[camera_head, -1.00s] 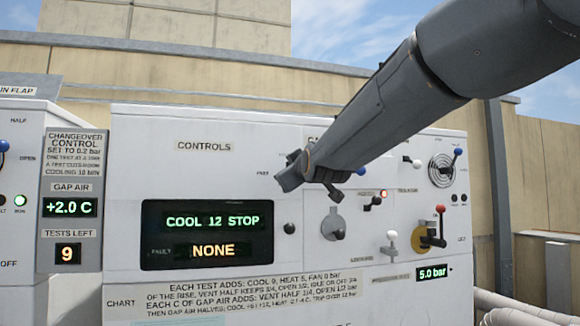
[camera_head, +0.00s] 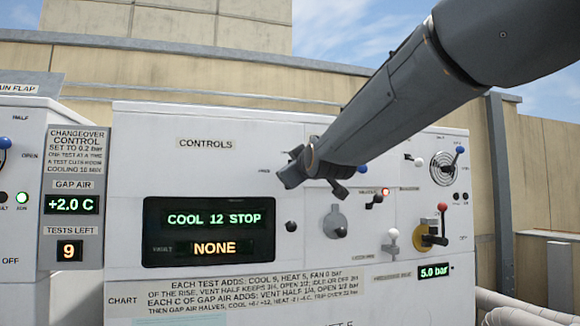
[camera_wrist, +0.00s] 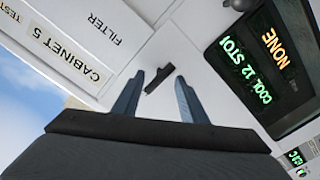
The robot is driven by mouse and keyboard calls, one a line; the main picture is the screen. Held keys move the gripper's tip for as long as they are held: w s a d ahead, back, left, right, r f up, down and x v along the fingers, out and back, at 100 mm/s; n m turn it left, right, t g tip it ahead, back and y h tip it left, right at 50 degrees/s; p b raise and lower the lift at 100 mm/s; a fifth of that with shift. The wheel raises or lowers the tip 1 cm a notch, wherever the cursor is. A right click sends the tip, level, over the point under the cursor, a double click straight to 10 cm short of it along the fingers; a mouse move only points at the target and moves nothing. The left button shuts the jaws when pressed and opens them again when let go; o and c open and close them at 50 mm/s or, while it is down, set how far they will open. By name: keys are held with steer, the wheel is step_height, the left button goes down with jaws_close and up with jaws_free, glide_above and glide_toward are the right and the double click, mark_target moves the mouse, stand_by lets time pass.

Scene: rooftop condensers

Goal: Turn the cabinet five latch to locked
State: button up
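In the wrist view, a short dark bar (camera_wrist: 158,79), which looks like the latch handle, sits slanted on a white panel near the "CABINET 5" label (camera_wrist: 73,57). My gripper (camera_wrist: 160,76) is open, with one finger on each side of the bar in the picture. I see no clear contact, and the depth between fingertips and bar is hard to judge. In the head view my gripper (camera_head: 314,177) is in front of the white controls cabinet (camera_head: 180,120), and the bar cannot be made out there. No lock marking is readable.
A display (camera_head: 210,232) reads "COOL 12 STOP" and "NONE". A "FILTER" label (camera_wrist: 106,28) shows in the wrist view.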

steer(key=b+v, duration=0.1)
steer(key=v, duration=0.5)
steer(key=shift+s, duration=0.3)
steer(key=shift+a, duration=0.1)
steer(key=s+d+f+m+g+h, duration=0.1)
steer(key=d+f+m+g, duration=0.15)
steer(key=f, duration=0.95)
steer(key=s+d+f+m+g+h, duration=0.1)
steer(key=s+d+f+g, duration=0.2)
steer(key=f, duration=0.9)
steer(key=d+f+m+g+h, duration=0.25)
steer(key=d+f, duration=0.25)
steer(key=f, duration=0.6)
steer(key=s+d+f+m+g, duration=0.2)
steer(key=s+d+f+g, duration=0.2)
steer(key=s+f, duration=0.6)
steer(key=s+d+f+m+g, duration=0.2)
steer(key=s+d+f+g, duration=0.1)
steer(key=s+f, duration=0.7)
steer(key=shift+s+d+f+g, duration=0.25)
steer(key=shift+d+g, duration=0.1)
steer(key=shift+g, duration=0.15)
steer(key=shift+h, duration=0.25)
